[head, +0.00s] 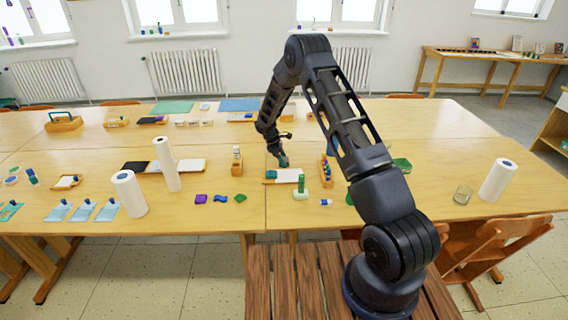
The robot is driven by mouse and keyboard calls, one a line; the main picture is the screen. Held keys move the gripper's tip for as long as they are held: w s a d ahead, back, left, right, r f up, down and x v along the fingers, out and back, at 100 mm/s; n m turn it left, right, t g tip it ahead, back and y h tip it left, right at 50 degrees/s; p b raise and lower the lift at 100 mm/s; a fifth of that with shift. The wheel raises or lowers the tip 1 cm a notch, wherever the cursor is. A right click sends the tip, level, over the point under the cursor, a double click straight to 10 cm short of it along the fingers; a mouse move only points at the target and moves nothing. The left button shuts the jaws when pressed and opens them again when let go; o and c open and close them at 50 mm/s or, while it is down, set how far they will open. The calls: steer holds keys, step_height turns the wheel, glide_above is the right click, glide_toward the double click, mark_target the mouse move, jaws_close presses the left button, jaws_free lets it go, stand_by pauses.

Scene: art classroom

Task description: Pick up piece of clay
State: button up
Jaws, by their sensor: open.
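Small coloured lumps that look like clay lie in a row near the table's front edge: a purple piece (201,199), a blue piece (220,198) and a green piece (240,198). Another green lump (402,164) lies to the right, beyond my arm. My gripper (283,160) is open, pointing down above a white board or tray (287,176) to the right of and behind the row. It is small and dark in this view. I cannot see anything held in it. My arm covers part of the table on the right.
Paper rolls stand at left (129,193) and right (498,180), with a glass jar (462,195). The tabletop in front of the left windows' side has light blue packets (82,210).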

steer(key=c, duration=1.2)
steer(key=shift+o, duration=0.2)
